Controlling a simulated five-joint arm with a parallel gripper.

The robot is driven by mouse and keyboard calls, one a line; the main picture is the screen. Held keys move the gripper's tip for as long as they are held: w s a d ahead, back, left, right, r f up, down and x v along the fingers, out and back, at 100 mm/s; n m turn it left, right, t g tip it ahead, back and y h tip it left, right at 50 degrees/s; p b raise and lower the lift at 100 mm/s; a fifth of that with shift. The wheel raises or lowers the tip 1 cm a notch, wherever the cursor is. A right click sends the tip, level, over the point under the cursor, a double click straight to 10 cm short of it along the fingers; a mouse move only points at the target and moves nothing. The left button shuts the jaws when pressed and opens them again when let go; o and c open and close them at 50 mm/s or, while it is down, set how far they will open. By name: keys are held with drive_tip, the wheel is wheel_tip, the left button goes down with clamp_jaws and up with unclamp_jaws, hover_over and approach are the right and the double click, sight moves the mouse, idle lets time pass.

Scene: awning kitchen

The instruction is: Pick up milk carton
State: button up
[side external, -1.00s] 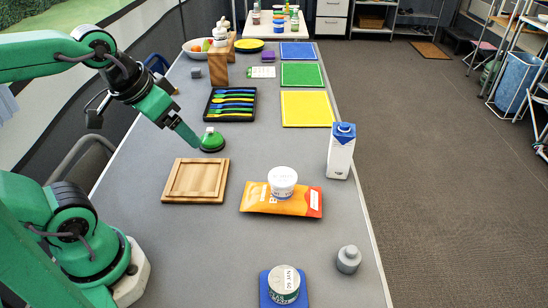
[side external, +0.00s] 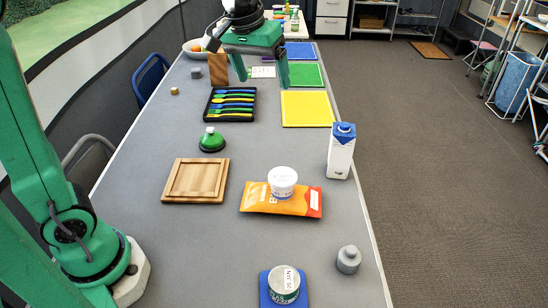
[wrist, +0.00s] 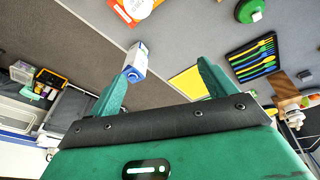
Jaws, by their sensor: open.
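The milk carton (side external: 341,150) is white with blue at the top. It stands upright near the right edge of the grey table, right of the orange packet. My gripper (side external: 263,76) is open and empty, with its fingers apart in the air, up and to the left of the carton and clear of it. In the wrist view the carton (wrist: 135,61) shows beyond my gripper (wrist: 163,88), near the tip of the left finger but apart from it.
An orange packet (side external: 256,198) with a white tub (side external: 282,181) on it lies left of the carton. A yellow mat (side external: 306,108), a cutlery tray (side external: 230,117), a green bell (side external: 212,141) and a wooden board (side external: 196,180) are also on the table. A grey weight (side external: 348,259) stands nearer the front.

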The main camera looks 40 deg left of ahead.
drive_tip(key=n+g, duration=0.2)
approach(345, 126)
drive_tip(key=s+a+r, duration=0.3)
drive_tip(key=s+a, duration=0.2)
drive_tip(key=s, duration=0.2)
drive_tip(key=shift+n+g, duration=0.6)
drive_tip(key=shift+n, duration=0.3)
drive_tip(key=w+d+f, duration=0.1)
drive_tip(key=w+f, duration=0.1)
drive_tip(key=f, duration=0.1)
drive_tip(key=w+d+f, duration=0.2)
drive_tip(key=w+f, duration=0.1)
drive_tip(key=w+d+f, duration=0.1)
drive_tip(key=w+f, duration=0.1)
drive_tip(key=f, duration=0.1)
drive_tip(key=shift+w+d+f, duration=0.35)
drive_tip(key=shift+w+d, duration=0.05)
drive_tip(key=shift+w+d+f, duration=0.15)
drive_tip(key=shift+f, duration=1.5)
drive_tip(key=shift+f, duration=0.1)
drive_tip(key=shift+f, duration=2.55)
